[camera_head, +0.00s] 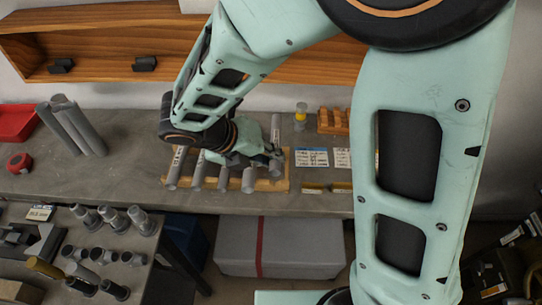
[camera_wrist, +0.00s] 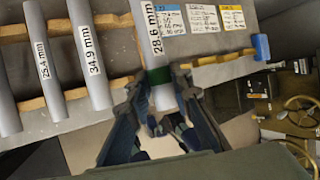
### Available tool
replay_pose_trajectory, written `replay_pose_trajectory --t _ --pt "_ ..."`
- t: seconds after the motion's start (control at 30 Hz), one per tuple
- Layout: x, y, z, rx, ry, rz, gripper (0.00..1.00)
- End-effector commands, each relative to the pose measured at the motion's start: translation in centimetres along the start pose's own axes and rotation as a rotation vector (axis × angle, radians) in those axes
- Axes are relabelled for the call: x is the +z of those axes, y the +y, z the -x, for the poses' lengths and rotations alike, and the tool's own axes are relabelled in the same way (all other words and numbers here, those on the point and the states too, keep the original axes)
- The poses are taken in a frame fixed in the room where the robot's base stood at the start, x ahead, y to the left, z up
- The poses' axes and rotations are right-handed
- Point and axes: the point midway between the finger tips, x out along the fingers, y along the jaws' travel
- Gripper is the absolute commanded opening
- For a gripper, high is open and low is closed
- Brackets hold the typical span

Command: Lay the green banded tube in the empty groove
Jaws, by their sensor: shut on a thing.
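The green banded tube (camera_wrist: 145,20) is a grey tube with a "28.6 mm" label and a dark green band (camera_wrist: 158,76). My gripper (camera_wrist: 158,88) is shut on it around the band. In the head view the tube (camera_head: 276,130) lies over the right end of the wooden jig (camera_head: 282,185), and my gripper (camera_head: 262,157) partly hides it. Other grey tubes lie side by side across the jig, including the "34.9 mm" tube (camera_wrist: 91,58) and the "25.4 mm" tube (camera_wrist: 45,65). I cannot tell whether the held tube touches the groove; the empty groove is not clearly visible.
Label cards (camera_head: 312,157) lie right of the jig. A yellow-topped cylinder (camera_head: 300,115) and a wooden rack (camera_head: 333,121) stand behind. Standing tubes (camera_head: 70,125), a red tray (camera_head: 14,122) and a red roll (camera_head: 19,162) are at left. A wooden shelf (camera_head: 110,45) hangs above.

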Motion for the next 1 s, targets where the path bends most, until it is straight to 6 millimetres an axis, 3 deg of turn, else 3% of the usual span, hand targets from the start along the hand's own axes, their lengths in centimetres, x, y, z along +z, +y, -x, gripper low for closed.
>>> replay_pose_trajectory --t 1.0 --pt "-2.6 3.9 -6.3 -0.002 0.002 -0.004 0.00"
